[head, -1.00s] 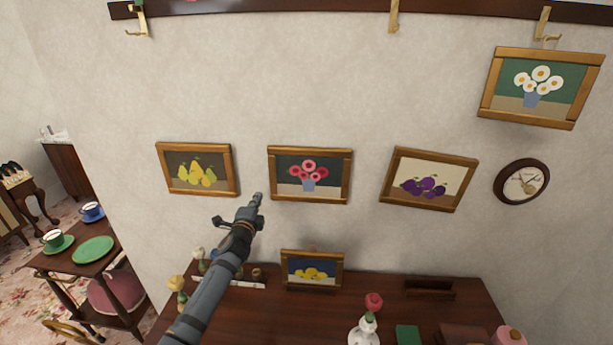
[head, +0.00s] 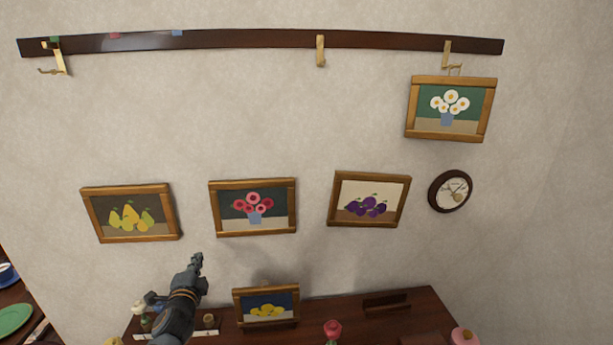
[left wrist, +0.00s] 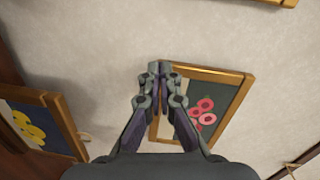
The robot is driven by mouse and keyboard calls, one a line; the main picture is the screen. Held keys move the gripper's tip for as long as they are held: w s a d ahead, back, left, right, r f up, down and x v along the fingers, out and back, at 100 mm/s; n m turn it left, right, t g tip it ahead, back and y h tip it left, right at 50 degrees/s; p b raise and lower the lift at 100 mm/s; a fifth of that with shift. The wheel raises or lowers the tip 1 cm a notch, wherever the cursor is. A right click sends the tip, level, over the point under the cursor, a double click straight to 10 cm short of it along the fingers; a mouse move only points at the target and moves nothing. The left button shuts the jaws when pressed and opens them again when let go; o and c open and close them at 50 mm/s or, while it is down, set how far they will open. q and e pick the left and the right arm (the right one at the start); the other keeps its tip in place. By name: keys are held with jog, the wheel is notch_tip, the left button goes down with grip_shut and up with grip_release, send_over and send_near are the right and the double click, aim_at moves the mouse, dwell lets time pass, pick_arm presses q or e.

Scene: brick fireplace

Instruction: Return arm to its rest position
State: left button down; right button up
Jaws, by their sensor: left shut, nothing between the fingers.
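My left gripper (head: 196,264) is shut and empty. In the head view it is low and left of centre, in front of the wall, below the gap between the pear picture (head: 130,213) and the red-flower picture (head: 253,208). In the left wrist view the closed fingertips (left wrist: 159,70) overlap the left edge of the red-flower picture (left wrist: 210,110); I cannot tell that they touch it. My right gripper is in neither view.
The lemon picture (head: 266,305) stands on the dark wooden cabinet top (head: 360,312). The plum picture (head: 369,199), daisy picture (head: 450,108) and round clock (head: 450,191) are on the wall. A dark rail (head: 250,41) with brass hooks runs above. A red rose (head: 333,330) stands at the front.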

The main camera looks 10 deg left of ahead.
pick_arm(q)
jog(key=s+d+f+n+g+h, duration=0.1)
jog(key=s+d+f+n+g, duration=0.35)
jog(key=s, duration=0.65)
jog(key=s+d+f+n+g+h, duration=0.1)
jog(key=s+d+f+n+g, duration=0.35)
jog(key=s, duration=0.55)
jog(key=s+d+f+n+g+h, duration=0.25)
jog(key=s+d+f+g, duration=0.2)
jog(key=s, duration=0.65)
notch_tip(320, 180, down, 29)
jog(key=s+a+n+b, duration=0.1)
jog(key=s+a+b, duration=0.1)
jog(key=b, duration=0.1)
jog(key=s+a+f+g+b, duration=0.1)
jog(key=s+f+b, duration=0.2)
jog(key=s+f, duration=1.6)
jog(key=shift+s+a+f+g+y, duration=0.15)
jog(key=shift+a+f+g+y, duration=0.15)
jog(key=shift+f, duration=0.45)
